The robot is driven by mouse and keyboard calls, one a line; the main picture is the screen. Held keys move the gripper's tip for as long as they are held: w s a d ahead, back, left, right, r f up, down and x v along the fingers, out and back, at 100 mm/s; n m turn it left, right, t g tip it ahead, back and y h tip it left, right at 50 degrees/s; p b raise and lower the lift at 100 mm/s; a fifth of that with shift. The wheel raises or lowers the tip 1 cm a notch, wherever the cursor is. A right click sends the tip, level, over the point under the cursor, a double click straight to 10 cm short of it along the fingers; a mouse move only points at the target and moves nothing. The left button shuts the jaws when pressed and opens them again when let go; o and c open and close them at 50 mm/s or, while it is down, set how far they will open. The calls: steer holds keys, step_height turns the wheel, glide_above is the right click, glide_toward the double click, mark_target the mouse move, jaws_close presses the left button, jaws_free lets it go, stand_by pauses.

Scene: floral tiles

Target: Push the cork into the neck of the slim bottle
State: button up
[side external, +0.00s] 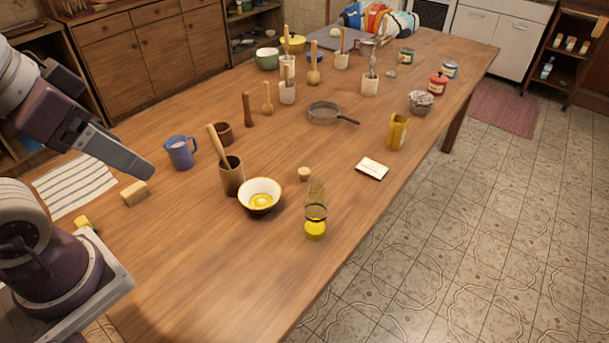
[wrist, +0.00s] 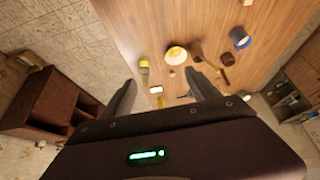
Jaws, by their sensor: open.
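The cork (side external: 304,174) is a small tan piece standing on the wooden table, apart from the bottle. The slim bottle (side external: 316,218) looks like clear glass with yellow liquid low inside; it stands upright near the table's right edge, in front of the cork. The bottle also shows in the wrist view (wrist: 144,68), with a small tan spot that may be the cork (wrist: 172,74). My gripper (wrist: 163,85) is open and empty, its two fingers spread. In the side view it is high at the left, well away from both.
A white bowl (side external: 260,196) with yellow contents and a brown utensil cup (side external: 231,176) stand left of the cork. A blue mug (side external: 181,153) stands at left.

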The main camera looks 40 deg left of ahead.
steer(key=c, duration=0.3)
steer(key=shift+c, duration=0.2)
